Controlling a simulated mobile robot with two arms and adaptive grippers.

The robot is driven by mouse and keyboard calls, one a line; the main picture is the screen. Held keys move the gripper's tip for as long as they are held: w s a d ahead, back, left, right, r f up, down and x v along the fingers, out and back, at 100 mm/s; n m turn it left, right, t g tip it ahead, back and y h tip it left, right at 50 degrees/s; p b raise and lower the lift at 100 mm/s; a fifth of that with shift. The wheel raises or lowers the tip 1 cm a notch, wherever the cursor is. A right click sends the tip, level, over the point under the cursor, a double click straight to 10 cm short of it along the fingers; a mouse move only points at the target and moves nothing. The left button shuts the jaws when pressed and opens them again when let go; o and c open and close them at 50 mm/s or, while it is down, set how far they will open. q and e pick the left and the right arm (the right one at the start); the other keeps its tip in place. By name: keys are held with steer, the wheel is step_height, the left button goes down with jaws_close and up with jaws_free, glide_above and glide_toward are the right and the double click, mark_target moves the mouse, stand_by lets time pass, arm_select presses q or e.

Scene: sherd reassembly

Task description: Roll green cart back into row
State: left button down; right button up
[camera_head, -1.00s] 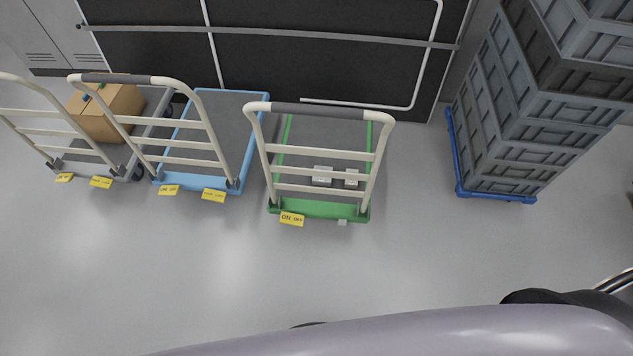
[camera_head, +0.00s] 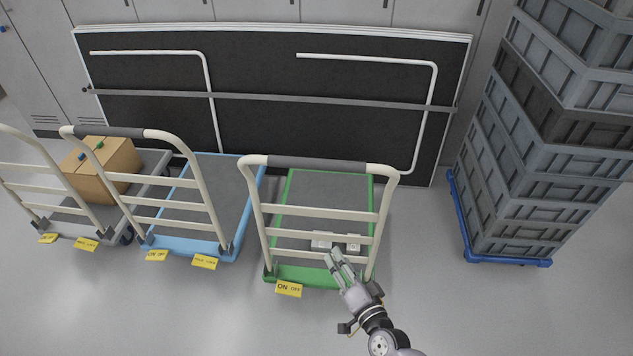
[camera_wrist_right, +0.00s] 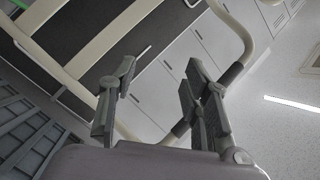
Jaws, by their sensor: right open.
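The green cart (camera_head: 318,282) stands on the floor in the middle of the head view, its cream handle frame with a grey grip (camera_head: 315,164) toward me. A yellow ON/OFF tag (camera_head: 289,289) is at its near edge. The blue cart (camera_head: 205,246) stands to its left, with a gap between them, and a grey cart (camera_head: 75,233) is further left. My right gripper (camera_head: 337,256) is in front of the green cart's lower handle frame, at its right half. In the right wrist view its fingers (camera_wrist_right: 160,90) are apart with nothing between them. My left gripper is not in view.
A cardboard box (camera_head: 103,172) sits on the grey cart. A black folded board (camera_head: 280,110) stands behind the carts against lockers. Stacked grey crates (camera_head: 530,150) on a blue dolly (camera_head: 508,262) stand at right. The floor right of the green cart is clear.

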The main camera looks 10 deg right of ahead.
mark_target(316, 165)
step_height(316, 165, up, 14)
steer(key=w+a+m+t+h+b, duration=0.1)
steer(key=w+m+t+b, duration=0.2)
steer(key=m, duration=0.4)
steer(key=shift+t, duration=0.3)
steer(key=x, duration=0.8)
steer(key=p+x, duration=0.1)
steer(key=x, duration=0.6)
steer(key=shift+w+a+r, duration=0.15)
steer(key=shift+w+a, duration=0.1)
steer(key=shift+w, duration=0.05)
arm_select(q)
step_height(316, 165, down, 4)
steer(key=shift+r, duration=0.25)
arm_select(e)
jaws_close()
